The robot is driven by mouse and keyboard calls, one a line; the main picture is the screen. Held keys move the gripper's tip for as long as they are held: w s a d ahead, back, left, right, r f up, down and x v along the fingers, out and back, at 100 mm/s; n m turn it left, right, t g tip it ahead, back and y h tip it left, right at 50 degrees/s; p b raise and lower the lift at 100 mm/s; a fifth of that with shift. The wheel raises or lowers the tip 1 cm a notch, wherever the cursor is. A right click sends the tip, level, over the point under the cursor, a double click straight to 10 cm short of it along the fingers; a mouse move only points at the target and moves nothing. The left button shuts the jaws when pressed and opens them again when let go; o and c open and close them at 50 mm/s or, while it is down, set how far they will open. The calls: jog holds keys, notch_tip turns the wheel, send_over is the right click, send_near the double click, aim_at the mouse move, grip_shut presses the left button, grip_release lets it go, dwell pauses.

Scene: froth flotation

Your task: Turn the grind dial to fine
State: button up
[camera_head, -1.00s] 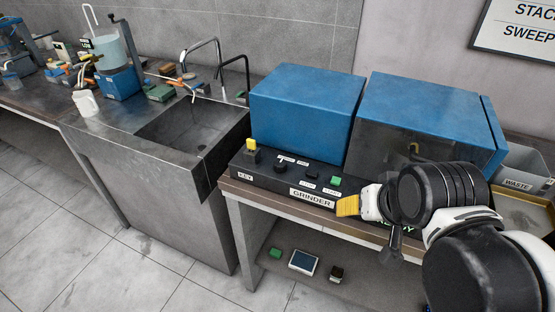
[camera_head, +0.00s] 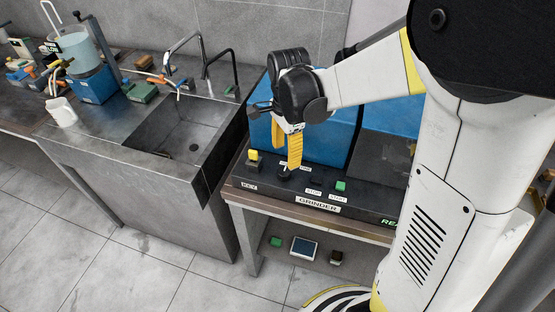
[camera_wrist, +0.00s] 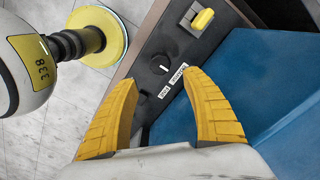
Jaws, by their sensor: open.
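The grind dial is a round black knob (camera_wrist: 160,64) with a white pointer line, on the black grinder panel (camera_wrist: 147,45). Two small white labels (camera_wrist: 171,82) lie beside it, too small to read. In the head view the dial (camera_head: 285,174) sits just under my fingertips, partly hidden by a yellow finger. My gripper (camera_head: 285,160) points down over the panel, open and empty. In the wrist view its two yellow fingers (camera_wrist: 161,77) are spread wide, with the dial just beyond and between the tips. I cannot tell whether a finger touches it.
A yellow-topped key switch (camera_head: 253,157) stands left of the dial. A green start button (camera_head: 341,186) is to the right. The blue grinder housing (camera_head: 325,142) rises close behind the panel. A sink (camera_head: 190,127) lies to the left.

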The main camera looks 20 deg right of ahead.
aim_at(285, 171)
notch_tip(285, 171, down, 8)
jog(key=shift+f+b, duration=0.25)
jog(key=shift+b, duration=0.85)
jog(key=shift+c, duration=0.4)
jog(key=c, duration=1.1)
